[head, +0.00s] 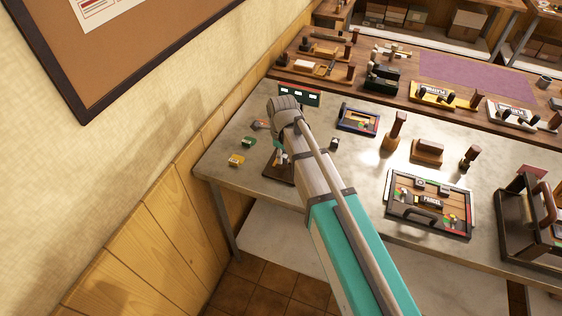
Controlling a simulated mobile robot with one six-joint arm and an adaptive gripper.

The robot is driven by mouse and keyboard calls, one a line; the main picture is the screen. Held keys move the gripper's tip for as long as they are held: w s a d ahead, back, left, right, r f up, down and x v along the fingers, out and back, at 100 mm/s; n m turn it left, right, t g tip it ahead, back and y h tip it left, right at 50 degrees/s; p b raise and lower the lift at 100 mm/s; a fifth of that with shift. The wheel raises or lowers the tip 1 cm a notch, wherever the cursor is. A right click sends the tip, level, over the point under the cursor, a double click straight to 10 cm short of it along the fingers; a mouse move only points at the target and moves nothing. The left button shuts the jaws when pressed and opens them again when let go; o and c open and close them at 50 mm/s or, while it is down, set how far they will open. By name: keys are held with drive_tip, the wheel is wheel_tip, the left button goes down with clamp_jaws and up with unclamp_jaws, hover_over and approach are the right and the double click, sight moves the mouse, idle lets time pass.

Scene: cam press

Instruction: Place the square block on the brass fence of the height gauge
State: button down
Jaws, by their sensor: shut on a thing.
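My gripper (280,150) is low over the left part of the grey bench, mostly hidden behind my own wrist and forearm. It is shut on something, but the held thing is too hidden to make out. A dark brown wooden base (272,173) shows right below it, partly covered by my arm. It may belong to the height gauge, but I cannot tell. The brass fence cannot be made out, nor whether the held thing touches anything. Small pieces lie left of the gripper: a yellow one (236,160), a green one (249,142) and a greyish-red one (259,125).
A dark green panel (299,94) stands behind my wrist. To the right are a blue-edged tray (359,121), wooden stamps (395,132), a tray marked PARCEL (428,222) and a dark wooden carrier (527,225). A wooden shelf with several tools runs along the back. The wall is close on the left.

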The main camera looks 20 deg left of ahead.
drive_tip(key=shift+f+b, duration=0.85)
drive_tip(key=shift+f, duration=0.3)
drive_tip(key=shift+f, duration=0.2)
drive_tip(key=shift+c, duration=1.7)
unclamp_jaws()
drive_tip(key=shift+r, duration=0.1)
drive_tip(key=shift+r, duration=0.15)
wheel_tip(320, 180, up, 12)
drive_tip(key=p, duration=1.2)
